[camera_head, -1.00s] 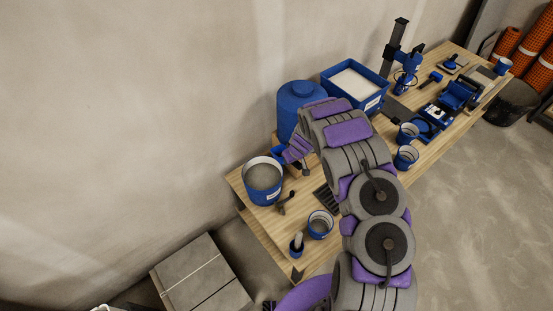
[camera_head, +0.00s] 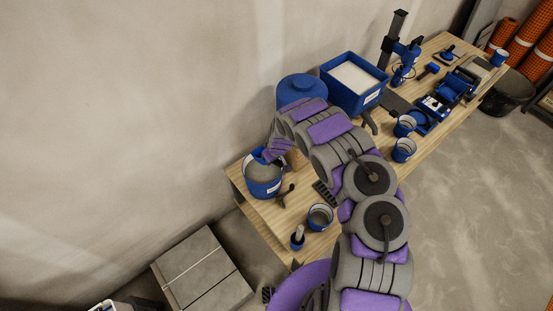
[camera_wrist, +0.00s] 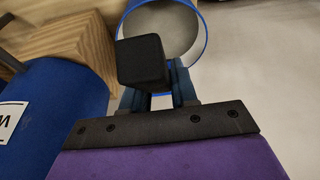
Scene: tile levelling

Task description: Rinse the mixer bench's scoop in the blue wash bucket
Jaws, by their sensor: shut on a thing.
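The blue wash bucket (camera_head: 264,188) stands at the near left end of the wooden bench, with grey contents inside. In the wrist view, a round blue-rimmed opening with a pale grey inside (camera_wrist: 184,30) shows beyond the jaws and appears to be this bucket. My gripper (camera_head: 268,153) is over the bucket's far rim and shut on the scoop. The scoop's black handle end (camera_wrist: 142,61) faces the wrist camera between the jaws (camera_wrist: 150,98). A blue part of the scoop (camera_head: 257,154) shows at the bucket's opening. How deep it sits is unclear.
A blue drum (camera_head: 302,88) stands close behind my gripper; a wooden block (camera_wrist: 75,50) shows beside it. A blue tub (camera_head: 354,82), small cups (camera_head: 320,217) and a holder with a tool (camera_head: 297,240) share the bench (camera_head: 250,207). The wall is close behind.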

